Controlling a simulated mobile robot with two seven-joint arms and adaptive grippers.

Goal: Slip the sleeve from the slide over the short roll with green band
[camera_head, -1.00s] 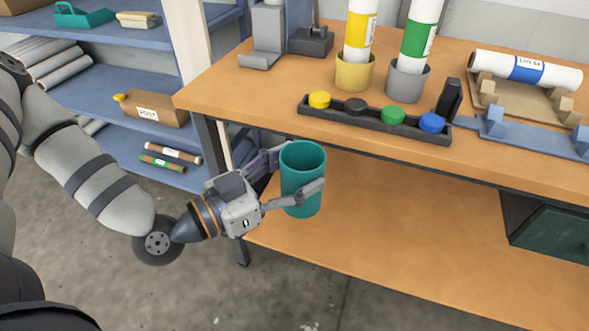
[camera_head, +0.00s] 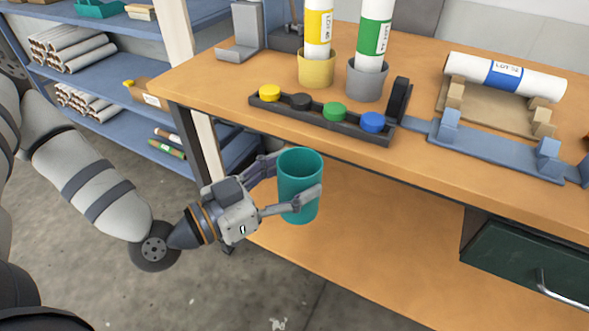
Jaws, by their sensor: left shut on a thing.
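My left gripper (camera_head: 296,182) is shut on the teal sleeve (camera_head: 303,170), an open-topped tube, with one finger on each side. It holds the sleeve roughly upright in front of the workbench's front edge. The roll with green band (camera_head: 373,38) is white and stands upright in a grey cup (camera_head: 367,83) on the bench, behind and to the right of the sleeve; its top is cut off by the picture. My right gripper is not in view.
A yellow-banded roll (camera_head: 318,32) stands in a yellow cup (camera_head: 316,70). A dark strip with coloured knobs (camera_head: 314,117) lies along the bench front (camera_head: 200,85). A blue-banded roll (camera_head: 504,75) lies on a cradle behind a blue rail (camera_head: 490,150). A dark green drawer (camera_head: 525,262) sits below.

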